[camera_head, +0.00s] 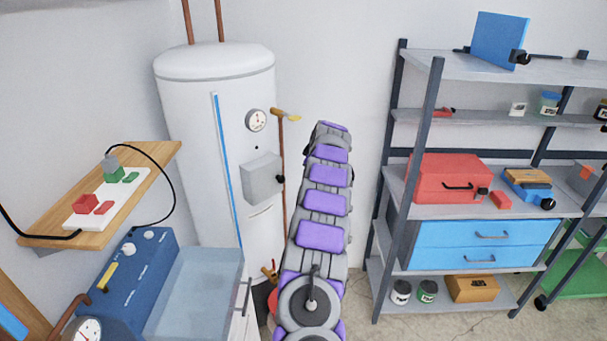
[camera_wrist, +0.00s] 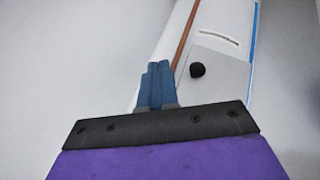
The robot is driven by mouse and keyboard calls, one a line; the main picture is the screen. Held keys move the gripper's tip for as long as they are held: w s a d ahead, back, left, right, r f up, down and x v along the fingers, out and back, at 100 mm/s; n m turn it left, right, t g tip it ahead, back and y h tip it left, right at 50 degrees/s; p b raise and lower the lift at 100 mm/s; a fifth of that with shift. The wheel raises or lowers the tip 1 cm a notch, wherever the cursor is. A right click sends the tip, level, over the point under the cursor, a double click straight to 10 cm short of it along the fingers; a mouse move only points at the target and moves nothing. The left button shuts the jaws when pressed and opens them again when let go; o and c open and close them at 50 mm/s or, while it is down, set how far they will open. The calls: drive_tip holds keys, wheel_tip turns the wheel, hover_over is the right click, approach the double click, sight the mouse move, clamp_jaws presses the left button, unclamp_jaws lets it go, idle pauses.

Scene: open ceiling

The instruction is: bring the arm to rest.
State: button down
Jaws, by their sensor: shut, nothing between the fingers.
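My arm (camera_head: 322,203), grey with purple pads, reaches up and away from my body in the head view, between the white boiler and the shelf rack. Its far end hides my gripper in that view. In the wrist view my gripper (camera_wrist: 158,72) shows as two blue fingers side by side, shut with nothing between them. Beyond the fingers are the white boiler, a copper pipe (camera_wrist: 187,35) and a grey box (camera_wrist: 215,75) with a black knob (camera_wrist: 197,70). I cannot tell the exact gap between the fingers and these.
A shelf rack (camera_head: 431,120) with a red toolbox (camera_head: 450,178) stands to the right. A wooden shelf (camera_head: 150,160) and blue unit (camera_head: 130,285) are at left.

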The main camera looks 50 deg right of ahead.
drive_tip(key=shift+s+d+r, duration=0.25)
drive_tip(key=shift+d+r, duration=0.05)
drive_tip(key=shift+d, duration=0.25)
drive_tip(key=w+a+r+y, duration=0.1)
drive_tip(key=a+r+y, duration=0.1)
drive_tip(key=a, duration=0.9)
drive_tip(key=w+a+r+g+y, duration=0.1)
drive_tip(key=a+r, duration=0.2)
drive_tip(key=a, duration=0.7)
drive_tip(key=w+a+r+y, duration=0.2)
drive_tip(key=a, duration=0.9)
drive_tip(key=s+a+r+g, duration=0.15)
drive_tip(key=s+a, duration=0.45)
drive_tip(key=a, duration=0.6)
drive_tip(key=s+a+g, duration=0.3)
drive_tip(key=s+a, duration=1.2)
drive_tip(key=s, duration=0.4)
drive_tip(key=s+a+f+m+g, duration=0.1)
drive_tip(key=s+f, duration=0.2)
drive_tip(key=s, duration=0.7)
drive_tip(key=s+f+m+g+h, duration=0.1)
drive_tip(key=s+f, duration=0.2)
drive_tip(key=s, duration=0.7)
drive_tip(key=shift+a+m+g, duration=0.35)
drive_tip(key=shift+m, duration=0.05)
